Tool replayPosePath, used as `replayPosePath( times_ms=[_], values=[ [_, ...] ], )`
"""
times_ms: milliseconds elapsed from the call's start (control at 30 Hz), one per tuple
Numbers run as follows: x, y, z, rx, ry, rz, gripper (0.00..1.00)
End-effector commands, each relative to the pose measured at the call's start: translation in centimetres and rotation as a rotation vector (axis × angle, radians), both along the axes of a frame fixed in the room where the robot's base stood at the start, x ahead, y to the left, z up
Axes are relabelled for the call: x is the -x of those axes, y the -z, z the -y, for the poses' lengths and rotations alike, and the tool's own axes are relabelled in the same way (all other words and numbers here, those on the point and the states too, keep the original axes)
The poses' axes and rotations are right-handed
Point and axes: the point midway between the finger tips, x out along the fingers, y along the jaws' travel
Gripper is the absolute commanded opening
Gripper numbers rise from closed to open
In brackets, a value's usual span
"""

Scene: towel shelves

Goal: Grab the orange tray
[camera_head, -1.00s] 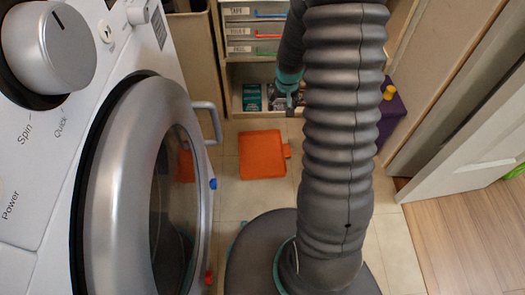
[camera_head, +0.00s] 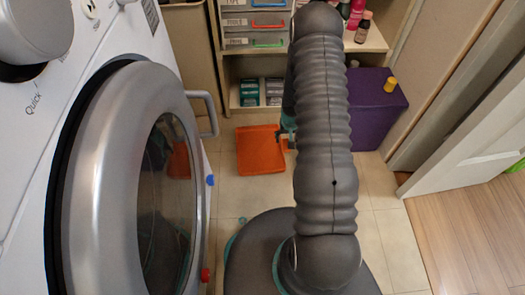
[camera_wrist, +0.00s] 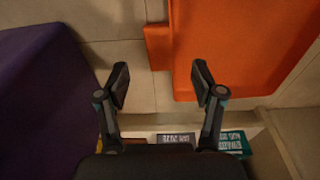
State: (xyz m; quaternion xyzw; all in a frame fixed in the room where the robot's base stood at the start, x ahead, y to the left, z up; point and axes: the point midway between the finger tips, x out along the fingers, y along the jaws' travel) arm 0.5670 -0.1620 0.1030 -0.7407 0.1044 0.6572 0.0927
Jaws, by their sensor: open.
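The orange tray (camera_head: 260,152) lies flat on the tiled floor in front of the low shelf. In the wrist view the tray (camera_wrist: 238,45) fills the upper right, with a small handle tab (camera_wrist: 157,47) sticking out from its side. My gripper (camera_wrist: 161,84) is open and empty. In the wrist view its two fingers stand just below the tab, one to each side, with a visible gap to it. In the head view my gripper (camera_head: 287,130) is by the tray's right edge, mostly hidden behind my arm.
The washing machine's round door (camera_head: 130,185) stands at the left. A purple bin (camera_head: 375,118) with a yellow knob is right of my arm. The shelf (camera_head: 265,72) behind holds drawers, boxes and bottles. Open tiled floor lies in front of the tray.

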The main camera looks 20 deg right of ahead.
Motion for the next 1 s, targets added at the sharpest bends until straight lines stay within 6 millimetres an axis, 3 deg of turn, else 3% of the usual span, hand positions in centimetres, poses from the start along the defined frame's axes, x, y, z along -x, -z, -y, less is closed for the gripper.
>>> replayPosePath(
  times_ms=[100, 367, 700, 933, 967, 1000],
  values=[
    [-0.2, 1.4, 0.0, 0.000, 0.000, 0.000, 0.68],
    [-0.3, 2.6, 0.1, 0.000, 0.000, 0.001, 0.68],
    [-0.6, 6.8, 0.3, 0.000, 0.000, 0.001, 0.68],
    [-0.7, 7.0, 0.3, 0.001, 0.000, 0.002, 0.68],
    [-0.7, 7.0, 0.3, 0.001, 0.000, 0.002, 0.65],
    [-0.7, 7.0, 0.3, 0.001, 0.000, 0.002, 0.55]
  ],
)
